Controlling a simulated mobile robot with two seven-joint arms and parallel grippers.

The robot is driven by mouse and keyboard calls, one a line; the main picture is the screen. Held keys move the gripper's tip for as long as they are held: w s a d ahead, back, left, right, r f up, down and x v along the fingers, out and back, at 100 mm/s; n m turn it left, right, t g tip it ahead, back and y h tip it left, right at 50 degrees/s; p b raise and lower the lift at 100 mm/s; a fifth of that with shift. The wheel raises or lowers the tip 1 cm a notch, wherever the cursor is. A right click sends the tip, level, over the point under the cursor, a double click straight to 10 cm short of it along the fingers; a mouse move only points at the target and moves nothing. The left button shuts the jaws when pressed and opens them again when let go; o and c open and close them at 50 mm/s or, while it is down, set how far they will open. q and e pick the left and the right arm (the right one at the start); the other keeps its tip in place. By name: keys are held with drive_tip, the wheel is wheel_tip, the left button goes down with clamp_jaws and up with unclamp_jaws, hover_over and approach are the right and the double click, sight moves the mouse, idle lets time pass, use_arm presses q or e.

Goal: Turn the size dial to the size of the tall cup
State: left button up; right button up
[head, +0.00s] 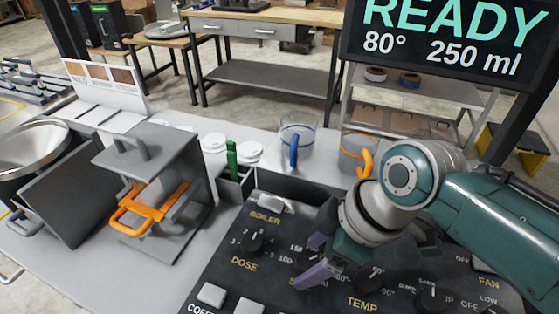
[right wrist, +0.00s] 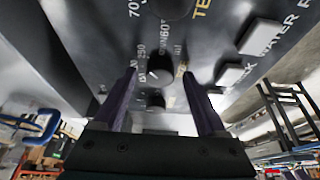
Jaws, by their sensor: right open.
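The size dial (right wrist: 158,70) shows in the right wrist view between my two purple fingers, with a 250 mark beside it; its exact pointer setting is hard to read. In the head view my right gripper (head: 318,262) covers the size dial. The right gripper is open, its fingers on either side of the dial; I cannot tell whether they touch it. A clear cup with a blue handle (head: 305,133) stands behind the panel. A clear cup with an orange handle (head: 350,150) stands right of it and looks lower, partly hidden by my arm. My left gripper is out of view.
The display (head: 450,35) reads READY, 80° and 250 ml. The dose dial (head: 253,243) and temp dial (head: 370,278) flank my right gripper. A grey stand (head: 150,150) with an orange-handled piece and a dark bin (head: 235,185) stand at left.

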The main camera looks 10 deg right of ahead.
clamp_jaws()
idle(0.4)
drive_tip(key=shift+n, duration=0.4)
drive_tip(key=shift+w+d+f+n+g+b, duration=0.1)
drive_tip(key=shift+n+g+b, duration=0.3)
drive_tip(key=shift+n+b, duration=0.2)
drive_tip(key=shift+w+f+n+g+y+b, duration=0.1)
drive_tip(key=shift+n+g+y+b, duration=0.25)
drive_tip(key=shift+n+b, duration=0.7)
drive_tip(key=n+g+b, duration=0.1)
drive_tip(key=n+b, duration=0.1)
drive_tip(key=n, duration=0.1)
drive_tip(key=shift+w, duration=0.1)
drive_tip(key=shift+n+g+b, duration=0.45)
drive_tip(key=shift+n+b, duration=0.1)
drive_tip(key=shift+n, duration=0.3)
unclamp_jaws()
drive_tip(key=shift+r, duration=0.2)
